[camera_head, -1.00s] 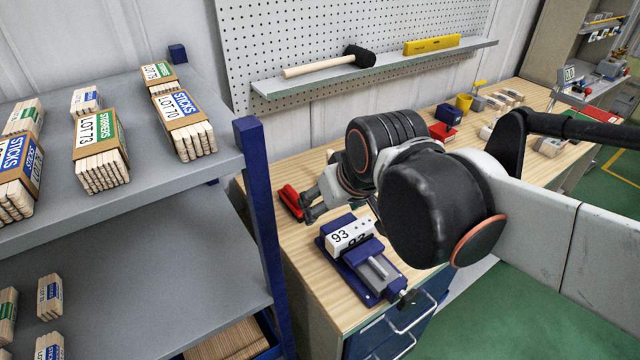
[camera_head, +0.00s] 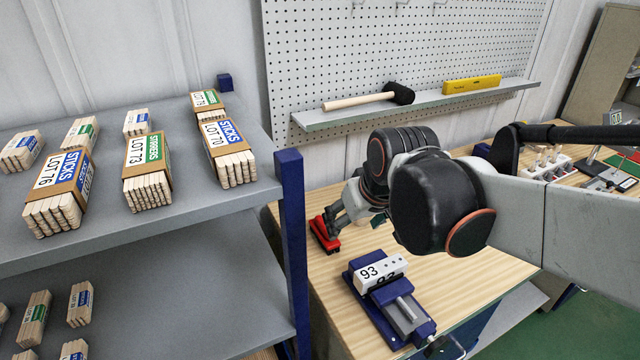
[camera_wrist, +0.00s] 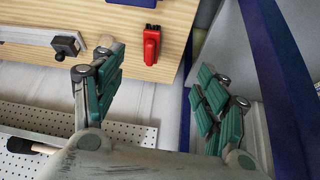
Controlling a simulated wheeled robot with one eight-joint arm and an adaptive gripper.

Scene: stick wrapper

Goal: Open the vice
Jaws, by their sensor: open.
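The blue vice (camera_head: 401,318) stands on the wooden workbench in the head view, with its grey sliding part and screw end toward the front right. A white block marked 93 (camera_head: 370,273) sits in its jaw area; I cannot tell how tightly it is held. My gripper (camera_head: 340,212) is behind and left of the vice, above the bench and apart from the vice. In the wrist view my gripper (camera_wrist: 160,82) is open, its green-padded fingers wide apart with nothing between them. A blue edge at the top of that view may be the vice.
A red tool (camera_head: 325,236) lies near my gripper and also shows in the wrist view (camera_wrist: 152,46). The shelf (camera_head: 225,195) with stick bundles and its blue post (camera_head: 292,240) stand left. A mallet (camera_head: 400,94) and yellow level (camera_head: 472,84) rest on the pegboard ledge.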

